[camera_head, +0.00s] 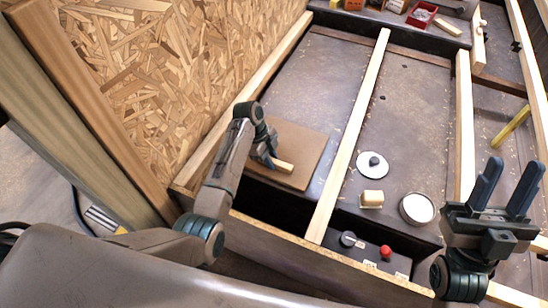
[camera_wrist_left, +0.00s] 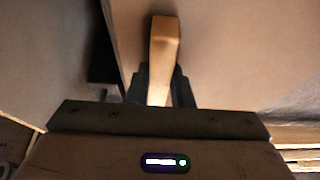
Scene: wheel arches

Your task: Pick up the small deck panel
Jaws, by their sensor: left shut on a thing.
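The small deck panel (camera_head: 305,140) is a brown, roughly square board beside the chipboard wall in the head view. A pale wooden grip (camera_head: 284,166) sticks up from it near its front edge. My left gripper (camera_head: 268,160) is shut on this wooden grip. In the left wrist view the grip (camera_wrist_left: 164,45) stands between the fingers, with the panel's face (camera_wrist_left: 235,50) behind it. A dark gap shows along the panel's left side there. I cannot tell whether the panel is raised. My right gripper (camera_head: 506,188) is open and empty at the right.
A long wooden beam (camera_head: 350,130) runs just right of the panel. Beyond it are a white disc (camera_head: 372,170), a small wooden block (camera_head: 372,199), a round tin (camera_head: 417,208) and a red button (camera_head: 386,252). The chipboard wall (camera_head: 190,60) stands close on the left.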

